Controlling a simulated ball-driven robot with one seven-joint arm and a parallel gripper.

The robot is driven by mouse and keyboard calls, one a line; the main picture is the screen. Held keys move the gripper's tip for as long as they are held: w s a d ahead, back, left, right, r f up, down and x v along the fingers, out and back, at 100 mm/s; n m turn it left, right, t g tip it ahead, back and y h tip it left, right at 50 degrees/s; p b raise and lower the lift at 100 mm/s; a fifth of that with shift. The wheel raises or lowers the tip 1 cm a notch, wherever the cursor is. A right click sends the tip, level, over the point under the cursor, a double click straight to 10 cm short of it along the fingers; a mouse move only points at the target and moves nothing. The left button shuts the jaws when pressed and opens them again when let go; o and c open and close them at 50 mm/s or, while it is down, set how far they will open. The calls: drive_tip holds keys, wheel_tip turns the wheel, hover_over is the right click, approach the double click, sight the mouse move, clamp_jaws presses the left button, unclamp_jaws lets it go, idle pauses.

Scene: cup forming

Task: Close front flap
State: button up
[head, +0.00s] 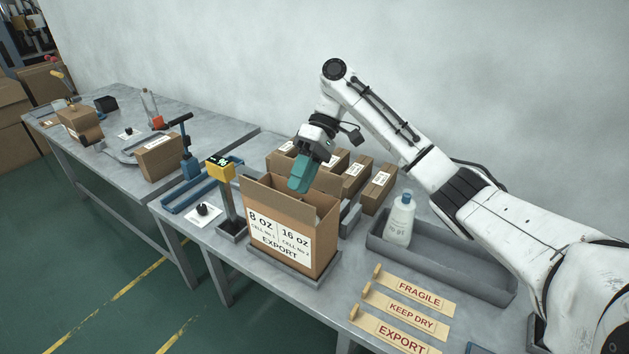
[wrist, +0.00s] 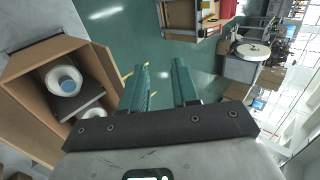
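The open carton (head: 272,205) stands upright on a grey tray near the table's front edge, with a white "8 oz / 16 oz EXPORT" label on its front. Its brown front side rises above the label; I cannot tell exactly where the front flap begins. In the wrist view the carton (wrist: 20,100) is at the left, open, with white round items (wrist: 63,80) and a grey divider inside. My gripper (head: 299,186) is above the carton's opening, toward its back. In the wrist view its teal fingers (wrist: 158,63) are apart with nothing between them.
Several small cartons (head: 352,178) stand behind the carton. A yellow-topped post device (head: 220,170) is at its left. A grey tray with a white bottle (head: 399,220) is at its right. Signs (head: 405,312) reading FRAGILE, KEEP DRY and EXPORT lie at the front right.

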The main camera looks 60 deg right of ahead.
drive_tip(key=s, duration=0.1)
drive_tip(key=s+a+r, duration=0.1)
drive_tip(key=s, duration=0.1)
drive_tip(key=s+r, duration=0.1)
drive_tip(key=shift+s+a+b, duration=0.15)
drive_tip(key=shift+a+b, duration=0.1)
drive_tip(key=shift+b, duration=0.05)
